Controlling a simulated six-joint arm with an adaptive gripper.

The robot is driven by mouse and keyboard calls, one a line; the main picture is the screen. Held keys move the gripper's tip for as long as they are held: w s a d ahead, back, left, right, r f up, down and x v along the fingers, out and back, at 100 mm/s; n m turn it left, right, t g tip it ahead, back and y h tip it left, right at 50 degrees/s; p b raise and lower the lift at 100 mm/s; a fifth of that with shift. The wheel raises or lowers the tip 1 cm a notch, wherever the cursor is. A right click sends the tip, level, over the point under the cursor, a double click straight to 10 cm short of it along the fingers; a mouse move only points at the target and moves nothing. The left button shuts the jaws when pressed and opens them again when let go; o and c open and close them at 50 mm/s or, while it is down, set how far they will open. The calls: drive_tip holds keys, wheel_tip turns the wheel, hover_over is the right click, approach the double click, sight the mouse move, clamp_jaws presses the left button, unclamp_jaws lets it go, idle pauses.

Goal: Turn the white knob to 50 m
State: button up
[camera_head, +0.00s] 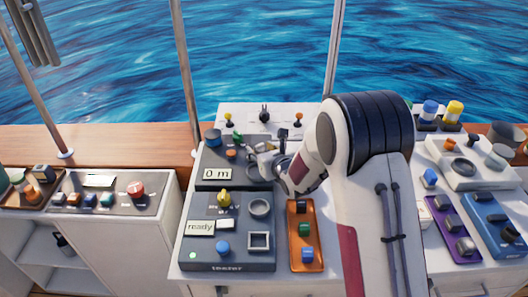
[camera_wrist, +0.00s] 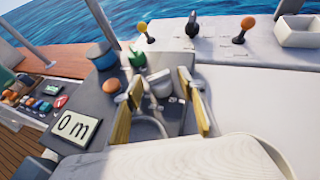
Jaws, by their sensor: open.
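The white knob (camera_wrist: 160,83) sits on a dark grey panel (camera_wrist: 105,80), seen in the wrist view just past my fingertips. My gripper (camera_wrist: 159,92) is open, with one yellow-padded finger on each side of the knob in the picture. I cannot tell whether either finger touches it. A display (camera_wrist: 76,128) on the same panel reads "0 m"; this display also shows in the head view (camera_head: 217,174). In the head view my gripper (camera_head: 258,158) is over the right part of that panel, and I cannot clearly make out the knob there.
Close to the knob are an orange button (camera_wrist: 112,86), a green control (camera_wrist: 137,58) and a blue knob (camera_wrist: 101,55). Small levers, one yellow-topped (camera_wrist: 143,27), stand on the white console behind. A "ready" panel (camera_head: 226,265) is in front.

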drive_tip(key=shift+s, duration=0.1)
drive_tip(key=v, duration=1.1)
drive_tip(key=shift+s, duration=0.35)
drive_tip(key=shift+d+r, duration=0.1)
drive_tip(key=shift+r, duration=0.05)
drive_tip(key=s+d+r+m+g+h, duration=0.2)
drive_tip(key=s+d+r+m, duration=0.4)
drive_tip(key=m, duration=0.5)
drive_tip(key=s+d+r+m+g+h, duration=0.1)
drive_tip(key=s+d+r+m+h, duration=0.3)
drive_tip(key=s+m, duration=0.6)
drive_tip(key=s+d+m+g, duration=0.1)
drive_tip(key=s+m+g, duration=0.1)
drive_tip(key=s+m, duration=0.7)
drive_tip(key=s+d+r+m+g+y, duration=0.1)
drive_tip(key=s+d+m, duration=0.1)
drive_tip(key=s+m, duration=0.8)
drive_tip(key=shift+s+d+r+g, duration=0.2)
drive_tip(key=shift+s+d+g, duration=0.15)
drive_tip(key=shift+s, duration=0.65)
